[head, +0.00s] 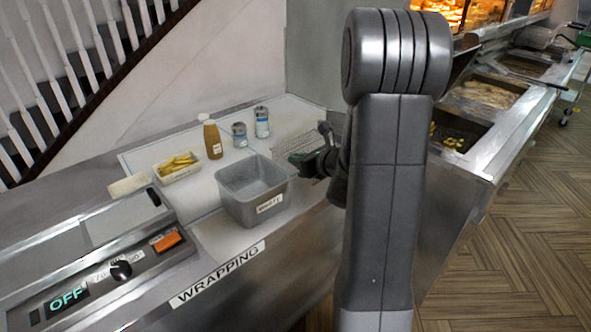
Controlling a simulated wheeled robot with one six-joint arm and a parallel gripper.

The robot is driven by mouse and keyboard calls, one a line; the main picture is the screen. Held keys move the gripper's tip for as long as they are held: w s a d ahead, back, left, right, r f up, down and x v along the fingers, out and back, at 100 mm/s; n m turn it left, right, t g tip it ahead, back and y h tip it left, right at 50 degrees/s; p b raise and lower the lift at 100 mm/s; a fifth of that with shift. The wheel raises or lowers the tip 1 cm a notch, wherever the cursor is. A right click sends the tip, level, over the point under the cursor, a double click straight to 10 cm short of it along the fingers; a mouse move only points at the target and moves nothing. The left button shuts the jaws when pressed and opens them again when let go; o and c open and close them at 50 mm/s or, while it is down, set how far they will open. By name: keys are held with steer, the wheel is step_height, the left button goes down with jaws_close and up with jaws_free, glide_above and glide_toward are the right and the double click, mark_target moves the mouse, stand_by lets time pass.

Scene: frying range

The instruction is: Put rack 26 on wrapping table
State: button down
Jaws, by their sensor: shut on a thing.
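A wire rack (290,146) is at the right end of the wrapping table (199,194), close to the wall. No number on it can be read. My gripper (303,160) is shut on the near right edge of the rack, and my arm reaches in from the right. The rack looks roughly level over the white tabletop. I cannot tell whether it touches the surface or hangs just above it. My gripper and arm hide part of its right side. The table's front edge carries a "WRAPPING" label.
A grey bin (252,211) stands at the table's front, left of the rack. Behind it are two cans (262,123), a brown sauce bottle (212,139) and a tray of fries (178,176). A wrapping machine (120,262) reading OFF is at left; fryers (462,133) are at right.

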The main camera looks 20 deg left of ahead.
steer(key=shift+f, duration=2)
steer(key=c, duration=1.5)
jaws_free()
steer(key=shift+r, duration=0.25)
steer(key=b+v, duration=0.1)
steer(key=v, duration=1.1)
steer(key=shift+f, duration=0.1)
